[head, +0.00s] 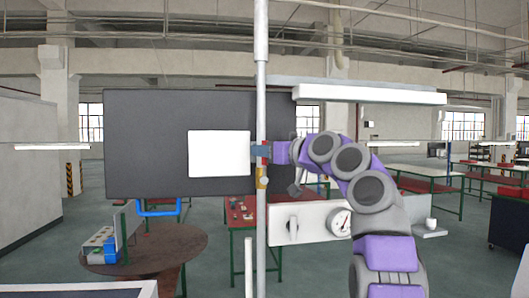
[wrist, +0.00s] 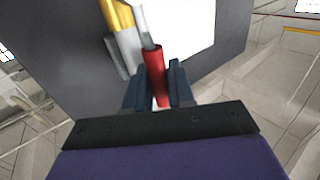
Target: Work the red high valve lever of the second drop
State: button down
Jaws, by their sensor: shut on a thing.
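A vertical grey pipe (head: 261,110) runs down the middle of the head view, with a brass valve (head: 262,183) on it. The red lever (head: 264,160) shows only as a small patch beside the pipe, partly hidden by my gripper (head: 261,151). In the wrist view the red lever (wrist: 154,70) lies between the two dark fingers of my gripper (wrist: 155,88), which is shut on it. The lever's metal shank (wrist: 141,27) leads up toward the yellow valve part (wrist: 117,14). The lever's exact angle is hard to tell.
A dark panel (head: 145,145) with a white sheet (head: 217,154) stands behind the pipe. A white box with a gauge (head: 340,222) is at lower right of the pipe. A round brown table (head: 160,250) stands lower left. A shorter pipe (head: 248,270) rises beside the main one.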

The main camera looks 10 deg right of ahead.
jog(key=shift+w+d+f, duration=0.1)
jog(key=shift+f, duration=0.15)
jog(key=d+f+m+t+h+b, duration=0.4)
jog(key=m+b, duration=0.5)
jog(key=m, duration=0.3)
jog(key=d+f+m+t+h+b, duration=0.3)
jog(key=m+b, duration=0.6)
jog(key=m, duration=0.3)
jog(key=f+t+h, duration=0.1)
jog(key=t+h, duration=0.1)
jog(key=h, duration=0.1)
jog(key=shift+d+m+t+b, duration=0.3)
jog(key=shift+d+m+b, duration=0.1)
jog(key=shift+w, duration=0.1)
jog(key=c, duration=1.1)
grip_release()
